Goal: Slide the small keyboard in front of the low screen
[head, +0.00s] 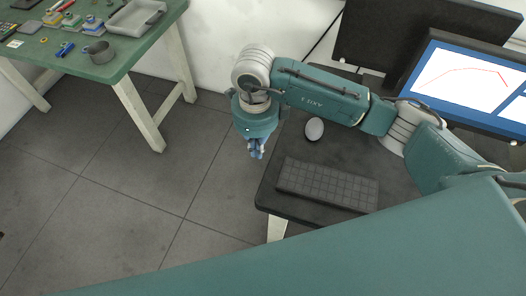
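The small dark keyboard (327,184) lies flat on the black desk (277,208), close to its front left edge. The low screen (463,82) is lit with a red curve on white and a blue border; it stands at the right, behind my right arm. My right gripper (256,153) points down just beyond the desk's left edge, to the left of the keyboard and apart from it. Its fingers are small here and I cannot tell whether they are open. My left gripper is not in view.
A dark monitor (405,38) stands at the back. Open floor lies between the tables.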

